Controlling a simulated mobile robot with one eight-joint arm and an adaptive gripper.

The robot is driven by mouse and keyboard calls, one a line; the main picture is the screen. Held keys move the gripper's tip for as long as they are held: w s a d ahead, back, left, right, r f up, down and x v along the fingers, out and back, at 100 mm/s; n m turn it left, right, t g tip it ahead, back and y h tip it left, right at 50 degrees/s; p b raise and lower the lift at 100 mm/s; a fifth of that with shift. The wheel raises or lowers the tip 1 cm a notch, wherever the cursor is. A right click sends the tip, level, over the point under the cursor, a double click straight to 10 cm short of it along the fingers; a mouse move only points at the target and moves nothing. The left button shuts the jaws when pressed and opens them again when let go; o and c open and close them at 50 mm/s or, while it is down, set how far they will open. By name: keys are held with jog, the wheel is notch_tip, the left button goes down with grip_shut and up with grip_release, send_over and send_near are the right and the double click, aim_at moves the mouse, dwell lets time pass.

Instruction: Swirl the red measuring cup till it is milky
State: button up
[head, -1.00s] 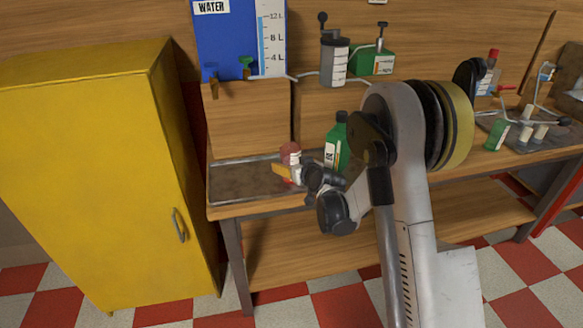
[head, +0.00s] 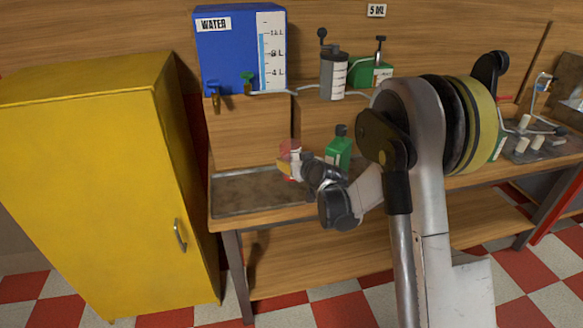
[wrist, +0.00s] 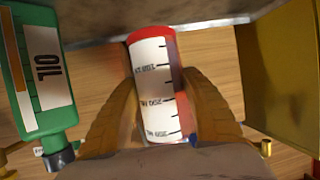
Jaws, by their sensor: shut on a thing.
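The red measuring cup (head: 289,150) shows small and partly hidden by my gripper (head: 291,170) in the head view. In the wrist view the cup (wrist: 152,62) has a red end and a white scale with black marks. My gripper (wrist: 158,88) is shut on it, with a yellow finger on each side. The cup is held near the metal tray on the bench. I cannot see its contents or whether they are milky.
A green oil bottle (head: 339,150) stands close to the right of the cup and also shows in the wrist view (wrist: 40,75). A metal tray (head: 235,208) lies on the bench at the left. A blue water tank (head: 225,55) is above it, and a yellow cabinet (head: 90,190) stands left.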

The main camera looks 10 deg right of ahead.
aim_at(292, 143)
notch_tip(292, 143, up, 9)
jog(key=p, duration=0.4)
jog(key=shift+f, duration=0.1)
